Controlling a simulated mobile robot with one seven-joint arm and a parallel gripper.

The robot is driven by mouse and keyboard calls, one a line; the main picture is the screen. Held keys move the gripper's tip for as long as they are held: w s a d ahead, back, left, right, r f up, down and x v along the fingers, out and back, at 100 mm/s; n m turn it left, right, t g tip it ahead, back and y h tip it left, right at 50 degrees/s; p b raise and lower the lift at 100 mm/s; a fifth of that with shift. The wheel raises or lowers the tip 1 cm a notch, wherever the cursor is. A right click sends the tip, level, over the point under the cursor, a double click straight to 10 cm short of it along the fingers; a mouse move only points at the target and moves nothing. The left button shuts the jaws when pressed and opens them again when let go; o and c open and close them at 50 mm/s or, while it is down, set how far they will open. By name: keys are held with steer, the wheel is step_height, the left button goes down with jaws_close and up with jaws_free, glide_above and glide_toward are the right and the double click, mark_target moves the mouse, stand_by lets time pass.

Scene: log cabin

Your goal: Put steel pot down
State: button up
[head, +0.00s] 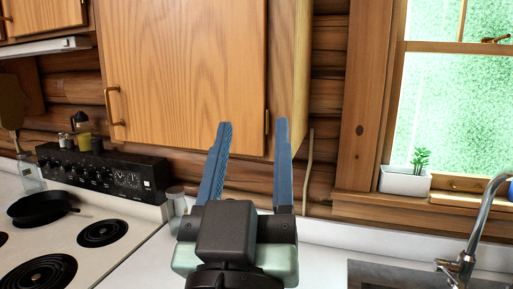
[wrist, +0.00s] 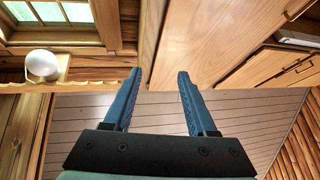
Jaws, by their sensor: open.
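My gripper (head: 253,124) is raised in front of the wooden wall cabinet (head: 185,65) in the head view. Its two blue fingers are spread apart with nothing between them. In the wrist view the gripper (wrist: 160,72) is also open and empty, with the cabinet's wood beside and beyond it. I cannot make out a steel pot in either view.
A black skillet (head: 42,207) sits on the white stove (head: 70,237) at left. A glass bottle (head: 29,175) and small jars stand nearby. A sink with a faucet (head: 468,250) is at lower right, below a potted plant (head: 405,178) on the windowsill.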

steer(key=s+r+t+y, duration=0.2)
steer(key=s+r, duration=0.3)
steer(key=r, duration=0.4)
steer(key=shift+s+d+r+t, duration=0.2)
steer(key=shift+d+t, duration=0.1)
steer(key=shift+t, duration=0.2)
